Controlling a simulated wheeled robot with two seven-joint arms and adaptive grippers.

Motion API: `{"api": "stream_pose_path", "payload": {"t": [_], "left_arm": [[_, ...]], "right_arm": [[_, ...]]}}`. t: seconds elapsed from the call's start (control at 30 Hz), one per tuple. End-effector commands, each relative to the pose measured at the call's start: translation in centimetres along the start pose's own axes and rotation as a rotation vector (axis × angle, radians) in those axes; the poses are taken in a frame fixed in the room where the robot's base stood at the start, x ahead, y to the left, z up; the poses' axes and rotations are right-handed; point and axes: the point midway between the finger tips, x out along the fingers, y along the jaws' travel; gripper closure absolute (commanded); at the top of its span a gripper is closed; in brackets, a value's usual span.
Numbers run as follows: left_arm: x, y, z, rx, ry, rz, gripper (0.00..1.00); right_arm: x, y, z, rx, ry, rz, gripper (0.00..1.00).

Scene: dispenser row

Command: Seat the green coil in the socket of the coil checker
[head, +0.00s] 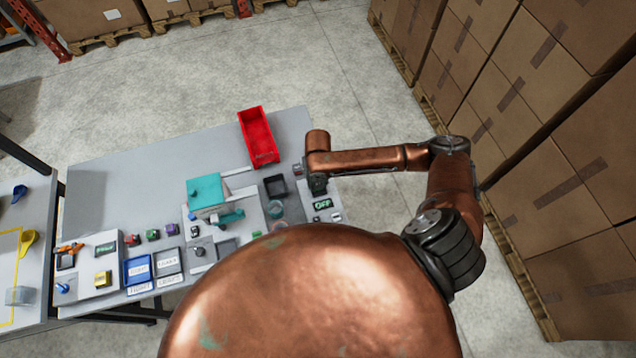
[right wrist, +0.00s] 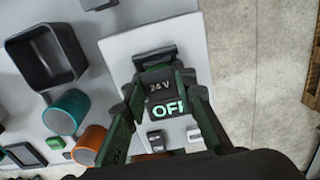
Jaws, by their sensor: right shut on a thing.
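The green coil (right wrist: 160,86) appears as a dark block marked "24 V" between the fingers of my right gripper (right wrist: 158,88), which is shut on it. Its green sides are largely hidden by the fingers. The coil checker (right wrist: 126,52) is a pale plate with a black part just beyond the coil and a lit display reading "OFF". The socket is not clearly seen, and I cannot tell whether the coil touches it. In the head view the right gripper (head: 318,187) is over the checker's display (head: 322,204) end. My left gripper is not in view.
A dark open bin (right wrist: 46,56), a teal cup (right wrist: 67,112) and an orange cup (right wrist: 88,143) stand left of the checker. A red bin (head: 259,136) lies farther back. A teal-topped machine (head: 206,191) stands mid-table. The back left of the table is clear.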

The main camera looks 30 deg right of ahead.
Motion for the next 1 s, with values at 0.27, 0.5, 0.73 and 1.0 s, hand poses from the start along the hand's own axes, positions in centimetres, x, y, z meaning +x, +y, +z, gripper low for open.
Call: {"api": "stream_pose_path", "payload": {"t": [0.27, 0.5, 0.73, 1.0], "left_arm": [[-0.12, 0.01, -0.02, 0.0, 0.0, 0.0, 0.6], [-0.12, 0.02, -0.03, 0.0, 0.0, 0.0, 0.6], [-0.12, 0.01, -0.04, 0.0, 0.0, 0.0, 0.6], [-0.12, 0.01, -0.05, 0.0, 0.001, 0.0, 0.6]], "right_arm": [[0.15, 0.04, 0.02, -0.001, -0.001, 0.001, 1.0], [0.15, 0.03, 0.02, -0.001, -0.001, 0.001, 0.68], [0.15, 0.01, 0.02, -0.001, -0.001, 0.0, 0.54], [0.17, 0.0, 0.0, 0.0, 0.0, 0.0, 0.47]]}}
